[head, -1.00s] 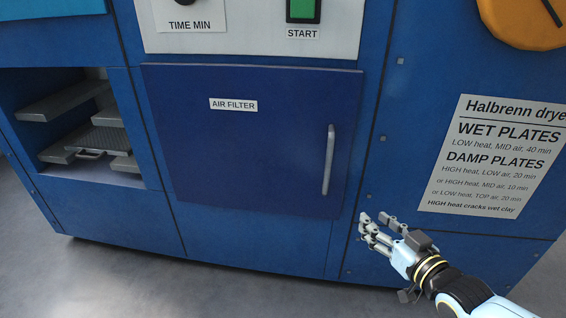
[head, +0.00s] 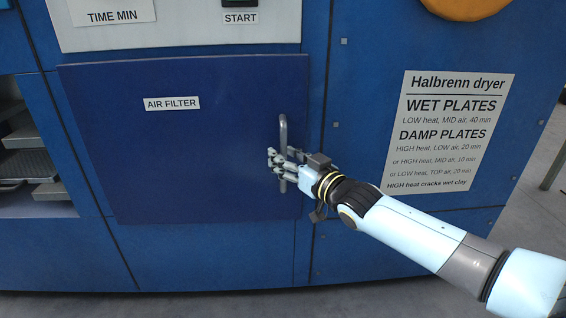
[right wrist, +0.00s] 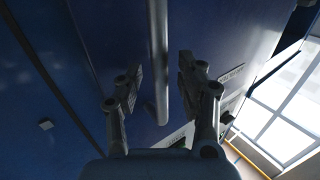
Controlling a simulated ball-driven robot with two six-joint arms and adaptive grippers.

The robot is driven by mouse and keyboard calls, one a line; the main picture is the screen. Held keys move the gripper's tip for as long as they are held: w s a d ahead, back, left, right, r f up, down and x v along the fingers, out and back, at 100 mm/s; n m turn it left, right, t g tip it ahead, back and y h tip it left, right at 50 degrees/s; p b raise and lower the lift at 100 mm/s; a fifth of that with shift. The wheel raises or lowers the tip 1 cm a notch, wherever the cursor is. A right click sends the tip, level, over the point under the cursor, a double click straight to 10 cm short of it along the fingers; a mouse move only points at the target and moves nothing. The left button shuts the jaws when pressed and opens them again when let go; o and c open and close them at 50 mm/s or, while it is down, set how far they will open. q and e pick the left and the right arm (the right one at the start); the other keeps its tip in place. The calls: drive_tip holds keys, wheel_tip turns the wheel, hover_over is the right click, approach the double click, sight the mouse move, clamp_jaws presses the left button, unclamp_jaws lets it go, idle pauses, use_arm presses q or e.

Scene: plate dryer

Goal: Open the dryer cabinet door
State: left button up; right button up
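A dark blue door (head: 180,120) labelled AIR FILTER is set in the blue dryer cabinet and looks closed. An upright grey bar handle (head: 283,130) is near its right edge. My right gripper (head: 279,163) is at the lower half of the handle, and its fingers partly hide it. In the right wrist view, the handle (right wrist: 158,60) runs between the two spread fingers of the gripper (right wrist: 161,80), with gaps showing on both sides. My left gripper is not in view.
An open bay with grey shelves (head: 28,165) is at the left. A control panel with a START label (head: 240,17) is above the door. A white instruction sheet (head: 448,130) is on the right front. Grey floor (head: 200,305) shows below.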

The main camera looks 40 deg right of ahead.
drive_tip(key=shift+w, duration=0.45)
drive_tip(key=shift+c, duration=0.2)
clamp_jaws()
